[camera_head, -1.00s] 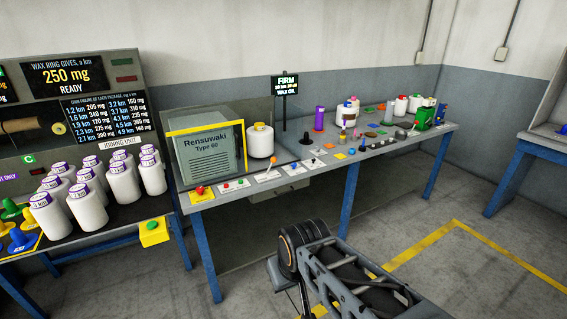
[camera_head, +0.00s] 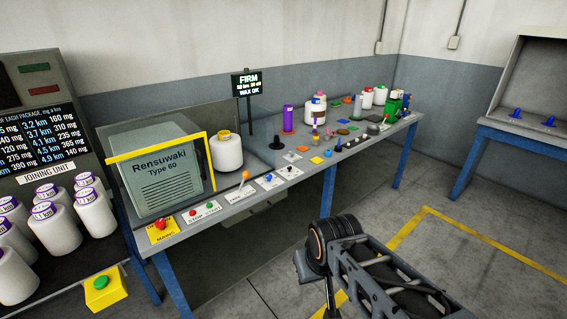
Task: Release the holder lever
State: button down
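Several control plates run along the front edge of the bench, right of the Rensuwaki Type 60 machine (camera_head: 165,176). One plate bears an orange-tipped lever (camera_head: 244,178) that stands up. Right of it are a plate with a small blue control (camera_head: 268,177) and a plate with a small dark control (camera_head: 289,169). Their labels are too small to read surely, so I cannot tell which is the holder lever. My arm (camera_head: 385,280) reaches in from the lower right, in front of the bench and apart from the controls. My gripper's fingers cannot be made out.
A white bobbin (camera_head: 227,152) stands beside the machine. A red mains button (camera_head: 160,223) and stop/start buttons (camera_head: 201,211) line the front edge. The joining unit with white bobbins (camera_head: 96,215) is at left. The sign (camera_head: 248,83) reads FIRM. Floor (camera_head: 270,295) before the bench is open.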

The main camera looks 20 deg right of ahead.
aim_at(246, 175)
jog(key=z, duration=0.05)
jog(key=i, duration=1.45)
jog(key=u, duration=0.65)
